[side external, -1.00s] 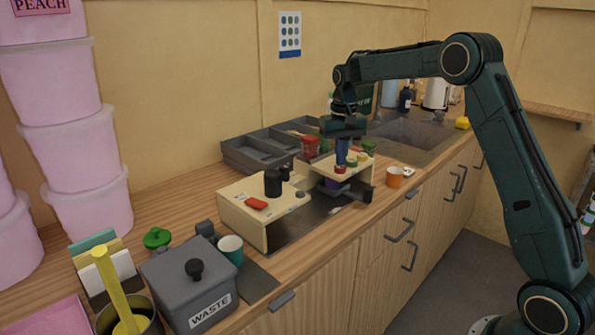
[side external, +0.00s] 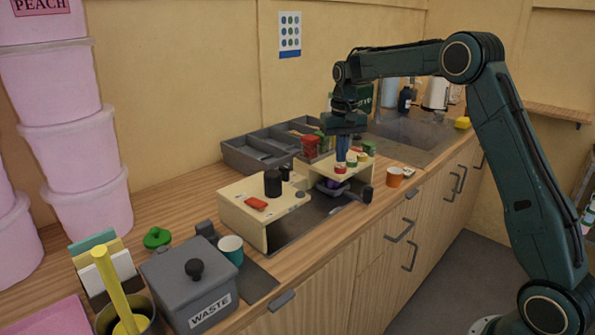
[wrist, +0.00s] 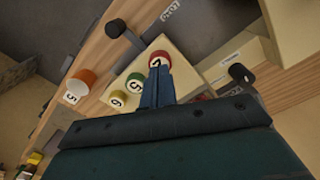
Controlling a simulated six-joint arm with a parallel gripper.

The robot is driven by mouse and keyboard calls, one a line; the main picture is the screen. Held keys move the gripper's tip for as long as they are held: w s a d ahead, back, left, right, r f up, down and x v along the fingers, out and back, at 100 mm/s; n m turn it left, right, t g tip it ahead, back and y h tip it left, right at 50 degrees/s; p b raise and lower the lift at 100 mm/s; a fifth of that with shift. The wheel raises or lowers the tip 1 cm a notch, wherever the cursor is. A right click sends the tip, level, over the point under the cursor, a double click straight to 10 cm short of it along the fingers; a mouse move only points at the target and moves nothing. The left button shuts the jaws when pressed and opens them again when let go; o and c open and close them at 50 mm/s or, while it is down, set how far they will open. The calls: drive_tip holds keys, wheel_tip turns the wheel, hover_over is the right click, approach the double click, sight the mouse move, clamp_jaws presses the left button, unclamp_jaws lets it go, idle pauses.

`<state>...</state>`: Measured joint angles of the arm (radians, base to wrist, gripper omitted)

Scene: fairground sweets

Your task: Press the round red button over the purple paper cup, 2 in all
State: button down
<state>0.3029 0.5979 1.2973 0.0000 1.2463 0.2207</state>
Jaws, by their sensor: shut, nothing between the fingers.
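The round red button (side external: 340,169) sits on top of the cream dispenser shelf, at the near end of a row of coloured buttons. In the wrist view it (wrist: 158,57) has a pale marked top and lies just past my fingertips. The purple paper cup (side external: 329,184) stands below, partly hidden by the shelf. My gripper (side external: 341,160) points down, fingers together and empty, right over the red button; the tips (wrist: 157,74) also show in the wrist view. Whether they touch the button, I cannot tell.
A green button (wrist: 135,84) and a yellow button (wrist: 117,98) stand close beside the red one. An orange cup (side external: 394,177) stands to the right. A dark lever knob (side external: 366,194) sticks out in front. A black canister (side external: 272,183) stands on the cream unit at left.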

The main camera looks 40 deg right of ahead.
sight(341, 166)
drive_tip(key=shift+f, duration=1.05)
drive_tip(key=shift+r, duration=1.2)
drive_tip(key=shift+r, duration=0.15)
drive_tip(key=shift+r, duration=2.35)
